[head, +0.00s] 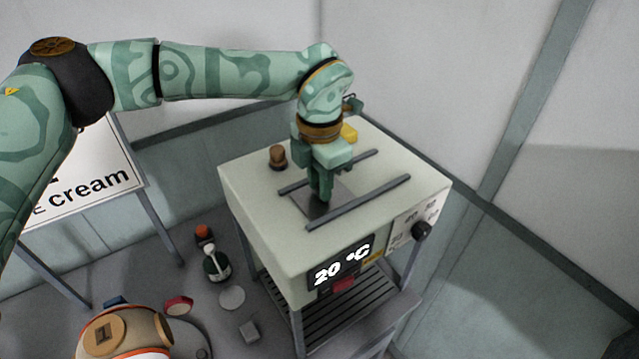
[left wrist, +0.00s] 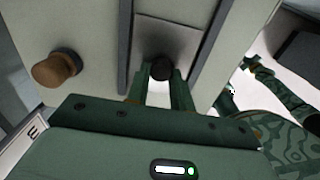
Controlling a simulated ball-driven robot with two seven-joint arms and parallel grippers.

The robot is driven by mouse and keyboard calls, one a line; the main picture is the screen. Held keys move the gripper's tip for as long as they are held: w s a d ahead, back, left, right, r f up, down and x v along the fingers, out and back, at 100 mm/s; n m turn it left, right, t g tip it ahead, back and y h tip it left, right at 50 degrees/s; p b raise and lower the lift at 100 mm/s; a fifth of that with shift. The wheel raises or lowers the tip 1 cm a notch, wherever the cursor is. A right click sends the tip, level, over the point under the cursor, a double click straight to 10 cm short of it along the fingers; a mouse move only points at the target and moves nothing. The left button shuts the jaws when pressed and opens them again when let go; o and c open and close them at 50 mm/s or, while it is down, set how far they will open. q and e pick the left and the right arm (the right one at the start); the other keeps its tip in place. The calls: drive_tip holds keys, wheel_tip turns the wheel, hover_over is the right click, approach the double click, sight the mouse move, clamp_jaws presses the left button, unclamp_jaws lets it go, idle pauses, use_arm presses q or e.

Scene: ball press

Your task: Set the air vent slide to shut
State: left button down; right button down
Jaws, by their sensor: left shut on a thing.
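The air vent slide is a grey metal plate (head: 312,207) lying between two dark parallel rails (head: 345,208) on top of a cream box (head: 262,215). In the head view the plate shows toward the left ends of the rails. My left gripper (head: 324,196) points straight down over it. In the left wrist view, the plate (left wrist: 168,36) carries a round dark knob (left wrist: 161,69). The fingers of my left gripper (left wrist: 161,82) are shut on this knob. The fingers hide part of the plate in the head view. My right gripper is not in view.
A brown knob (head: 277,156) stands on the box top beside the rails. A yellow part (head: 348,133) sits behind my gripper. A sign (head: 85,175) stands at left.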

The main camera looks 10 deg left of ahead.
use_arm(q)
drive_tip(key=shift+f, duration=0.1)
drive_tip(key=shift+w+d, duration=0.1)
drive_tip(key=shift+d, duration=0.05)
drive_tip(key=c, duration=1.3)
unclamp_jaws()
drive_tip(key=shift+o, duration=0.5)
drive_tip(key=shift+a, duration=0.2)
drive_tip(key=shift+d, duration=0.1)
wheel_tip(320, 180, up, 7)
drive_tip(key=shift+w+f+b, duration=0.1)
drive_tip(key=shift+b, duration=0.5)
wheel_tip(320, 180, up, 10)
drive_tip(key=shift+f, duration=0.25)
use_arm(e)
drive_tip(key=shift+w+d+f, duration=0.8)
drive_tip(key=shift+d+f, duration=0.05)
